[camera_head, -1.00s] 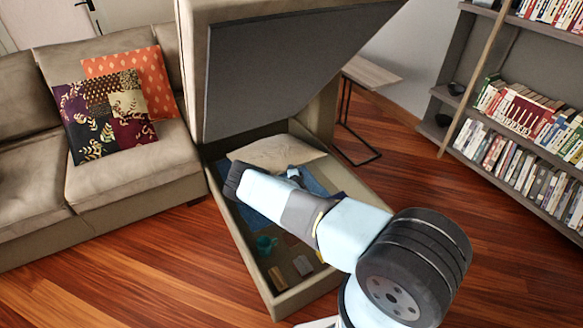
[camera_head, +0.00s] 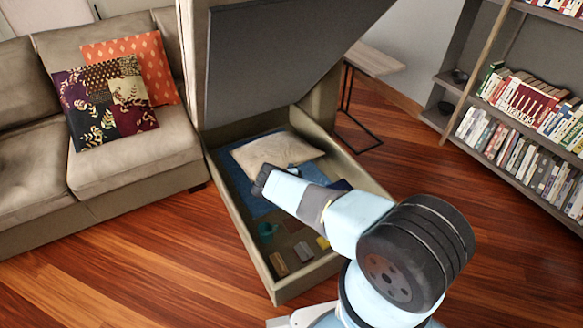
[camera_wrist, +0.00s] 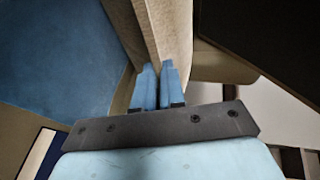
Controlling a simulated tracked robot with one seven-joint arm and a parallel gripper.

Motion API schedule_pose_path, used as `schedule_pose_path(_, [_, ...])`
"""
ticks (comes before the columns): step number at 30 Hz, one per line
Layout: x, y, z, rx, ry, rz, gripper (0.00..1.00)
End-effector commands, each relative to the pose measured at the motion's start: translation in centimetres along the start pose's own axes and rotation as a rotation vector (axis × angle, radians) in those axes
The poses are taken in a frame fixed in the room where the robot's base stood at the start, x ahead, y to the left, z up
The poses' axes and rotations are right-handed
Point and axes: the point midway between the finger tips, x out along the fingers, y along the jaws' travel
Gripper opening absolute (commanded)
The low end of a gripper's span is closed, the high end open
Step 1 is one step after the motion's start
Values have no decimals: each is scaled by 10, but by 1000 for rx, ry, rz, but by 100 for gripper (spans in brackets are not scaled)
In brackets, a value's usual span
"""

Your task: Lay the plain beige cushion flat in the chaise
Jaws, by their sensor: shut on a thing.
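The plain beige cushion (camera_head: 272,152) is inside the open chaise (camera_head: 237,232), toward its back end under the raised lid. It looks nearly flat in the head view, above or on a blue cloth (camera_head: 238,187). My gripper (camera_head: 294,170) is at the cushion's near edge, and my wrist partly hides that area. In the wrist view my gripper (camera_wrist: 158,85) has its blue fingers close together with the beige cushion (camera_wrist: 158,35) between them, seen nearly edge-on. I cannot tell whether the cushion's whole underside touches the cloth.
The lid (camera_head: 275,65) stands tilted up over the back of the chaise. A teal mug (camera_head: 266,231) and small items lie near the front. The sofa (camera_head: 130,165) with two patterned cushions is left. A side table (camera_head: 372,60) and bookshelf (camera_head: 510,120) are right.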

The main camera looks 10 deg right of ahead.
Motion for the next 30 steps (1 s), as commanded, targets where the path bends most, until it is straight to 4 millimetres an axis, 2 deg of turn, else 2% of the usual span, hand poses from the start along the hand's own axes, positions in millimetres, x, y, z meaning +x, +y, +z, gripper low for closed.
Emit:
schedule_pose_path(12, [2, 3, 1, 1, 0, -3, 0])
schedule_pose_path(13, [2, 3, 1, 1, 0, -3, 10])
schedule_pose_path(22, [2, 4, 1, 0, 0, -2, 39])
schedule_pose_path(30, [1, 5, 1, -1, 0, 1, 39])
